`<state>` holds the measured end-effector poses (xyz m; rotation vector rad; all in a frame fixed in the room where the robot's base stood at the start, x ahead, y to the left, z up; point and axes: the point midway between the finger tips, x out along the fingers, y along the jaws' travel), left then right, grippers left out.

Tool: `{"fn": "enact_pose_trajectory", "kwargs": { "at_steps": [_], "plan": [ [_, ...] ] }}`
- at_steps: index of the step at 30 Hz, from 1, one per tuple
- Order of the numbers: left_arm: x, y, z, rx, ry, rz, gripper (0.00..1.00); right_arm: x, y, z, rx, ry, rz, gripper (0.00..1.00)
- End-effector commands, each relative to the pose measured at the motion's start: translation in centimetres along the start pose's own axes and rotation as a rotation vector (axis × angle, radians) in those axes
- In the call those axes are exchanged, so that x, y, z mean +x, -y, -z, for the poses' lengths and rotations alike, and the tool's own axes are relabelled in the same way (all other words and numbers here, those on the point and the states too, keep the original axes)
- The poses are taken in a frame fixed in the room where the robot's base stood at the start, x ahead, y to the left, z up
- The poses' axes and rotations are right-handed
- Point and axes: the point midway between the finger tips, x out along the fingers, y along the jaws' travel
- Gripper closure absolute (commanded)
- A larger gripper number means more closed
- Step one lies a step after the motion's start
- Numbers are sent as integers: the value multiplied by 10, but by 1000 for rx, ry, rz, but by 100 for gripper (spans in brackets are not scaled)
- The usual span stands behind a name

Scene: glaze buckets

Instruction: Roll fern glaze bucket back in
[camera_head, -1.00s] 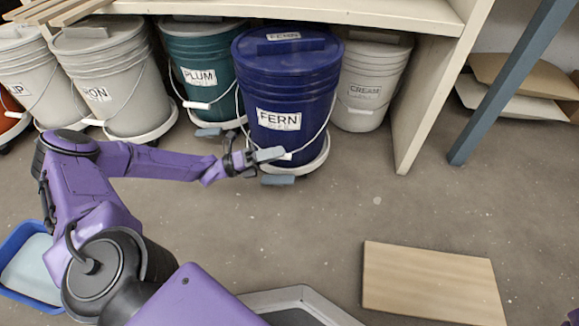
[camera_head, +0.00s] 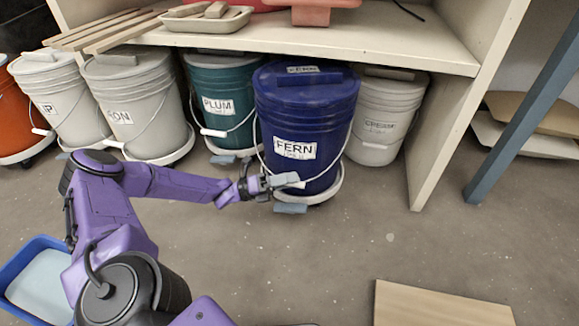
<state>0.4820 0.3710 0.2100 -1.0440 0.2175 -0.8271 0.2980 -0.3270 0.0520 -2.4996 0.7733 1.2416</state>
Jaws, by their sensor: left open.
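The fern glaze bucket (camera_head: 305,125) is dark blue with a lid and a white FERN label. It stands upright on a white round dolly (camera_head: 330,190) under the front of the shelf, between the plum and cream buckets. Its wire handle hangs down at the front. My left gripper (camera_head: 285,193) is open at the lower front of the bucket, close to the dolly; one grey finger is by the bucket's lower wall and the other is low in front of the dolly. I cannot tell if they touch. My right gripper is out of view.
The teal plum bucket (camera_head: 222,105) stands left of fern, the cream bucket (camera_head: 380,117) right. Grey buckets (camera_head: 135,105) stand further left. The shelf's side panel (camera_head: 455,120) and a blue-grey post (camera_head: 520,105) are at right. A board (camera_head: 440,304) lies on open floor; a blue tub (camera_head: 38,282) is at left.

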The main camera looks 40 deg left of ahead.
Motion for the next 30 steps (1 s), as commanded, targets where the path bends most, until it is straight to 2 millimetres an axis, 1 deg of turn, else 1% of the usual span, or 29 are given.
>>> {"fn": "enact_pose_trajectory", "kwargs": {
  "at_steps": [2, 4, 9, 12, 15, 19, 30],
  "plan": [
    [-8, 1, -1, 0, 2, -4, 55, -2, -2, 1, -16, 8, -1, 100],
    [-22, 2, -2, 0, 3, -5, 55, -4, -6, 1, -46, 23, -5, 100],
    [-63, 0, -2, 0, 2, -5, 55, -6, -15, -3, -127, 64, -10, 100],
    [-83, 0, -2, 0, 2, -4, 55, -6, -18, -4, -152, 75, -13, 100],
    [-96, -1, -1, -1, 0, -3, 55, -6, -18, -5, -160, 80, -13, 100],
    [-102, -1, -1, 0, -1, -1, 55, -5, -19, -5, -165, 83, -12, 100],
    [-102, -1, -1, -1, -1, -1, 55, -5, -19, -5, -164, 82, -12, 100]
  ]
}}
